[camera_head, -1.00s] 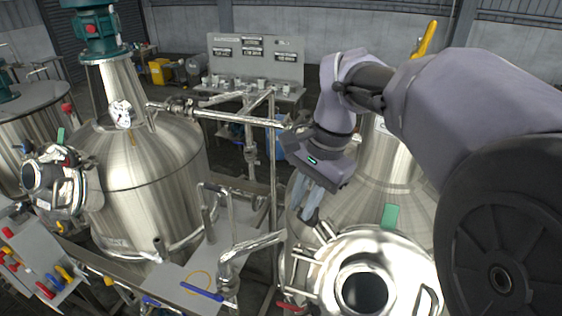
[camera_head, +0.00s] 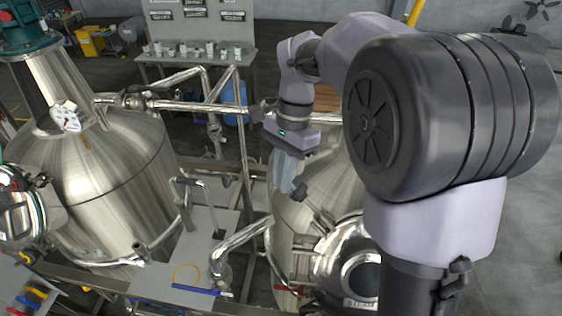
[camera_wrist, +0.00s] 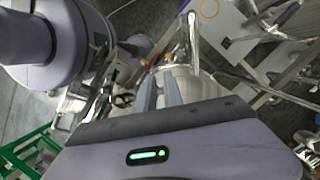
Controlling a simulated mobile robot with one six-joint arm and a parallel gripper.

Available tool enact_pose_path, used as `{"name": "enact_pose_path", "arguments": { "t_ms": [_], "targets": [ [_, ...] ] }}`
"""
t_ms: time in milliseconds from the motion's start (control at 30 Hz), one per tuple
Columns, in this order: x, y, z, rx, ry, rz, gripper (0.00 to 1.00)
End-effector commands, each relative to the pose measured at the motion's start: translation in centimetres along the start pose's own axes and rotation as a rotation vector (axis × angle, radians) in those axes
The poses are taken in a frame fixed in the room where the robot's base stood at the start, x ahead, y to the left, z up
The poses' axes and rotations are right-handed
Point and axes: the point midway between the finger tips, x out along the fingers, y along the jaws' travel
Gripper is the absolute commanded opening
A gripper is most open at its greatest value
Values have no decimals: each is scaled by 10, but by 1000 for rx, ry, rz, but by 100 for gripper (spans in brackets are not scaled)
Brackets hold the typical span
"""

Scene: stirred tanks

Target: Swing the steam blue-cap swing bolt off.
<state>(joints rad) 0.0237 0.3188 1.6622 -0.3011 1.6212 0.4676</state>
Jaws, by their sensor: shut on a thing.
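My gripper (camera_head: 288,187) hangs over the right tank (camera_head: 288,215), above and left of its round manway hatch (camera_head: 360,275). Its bluish-grey fingers are shut on a small dark-ended piece, the swing bolt (camera_head: 300,190), standing at the hatch's upper left side. The cap's blue does not show clearly. In the wrist view, the two fingers (camera_wrist: 158,80) lie close together, and the thing between them is hard to make out. Other clamp parts (camera_head: 304,246) sit on the hatch's left edge. My arm hides the hatch's right side.
A second steel tank (camera_head: 105,185) with a gauge (camera_head: 66,117) stands at left. Steel pipes (camera_head: 205,100) and a grey plate with a blue bar (camera_head: 195,291) lie between the tanks. A bench with small containers (camera_head: 195,65) stands behind.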

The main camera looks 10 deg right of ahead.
Motion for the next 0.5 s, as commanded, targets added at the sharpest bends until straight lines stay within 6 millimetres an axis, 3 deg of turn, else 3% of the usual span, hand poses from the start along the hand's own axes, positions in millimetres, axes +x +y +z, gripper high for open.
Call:
{"name": "enact_pose_path", "arguments": {
  "t_ms": [500],
  "targets": [
    [5,-2,-5,31,-4,39,0]
  ]
}}
